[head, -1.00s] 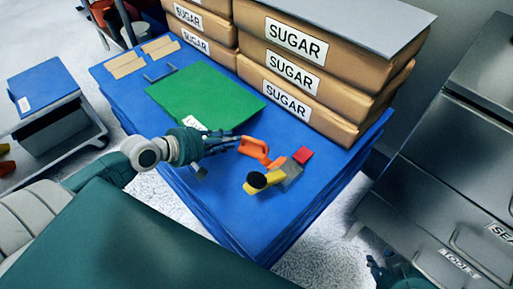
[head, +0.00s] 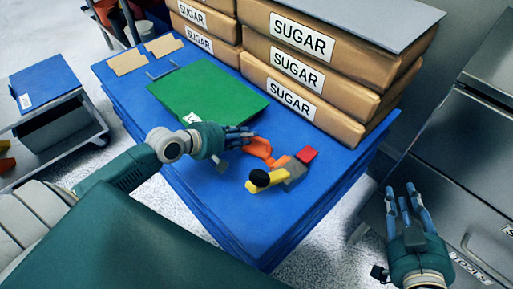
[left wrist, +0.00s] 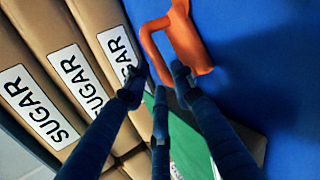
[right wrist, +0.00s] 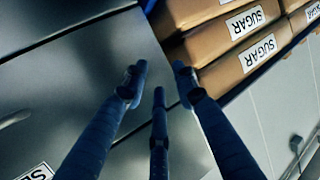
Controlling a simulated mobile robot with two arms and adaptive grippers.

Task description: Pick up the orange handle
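The orange handle (head: 258,147) lies on the blue table, just beyond my left gripper's fingertips. In the left wrist view the orange handle (left wrist: 192,42) is a looped grip near the top. My left gripper (head: 243,139) points at it from the left; in the left wrist view its fingers (left wrist: 158,85) are spread and empty, very close to the loop. Whether a fingertip touches the handle cannot be told. My right gripper (head: 405,198) is open and empty, beyond the table's right side; its spread fingers also show in the right wrist view (right wrist: 158,85).
A red block (head: 307,154), a grey block (head: 295,172) and a yellow tool with a black end (head: 268,181) sit beside the handle. A green board (head: 205,90) lies behind the left hand. Stacked sugar sacks (head: 300,70) line the back. Grey drawers (head: 455,150) stand right.

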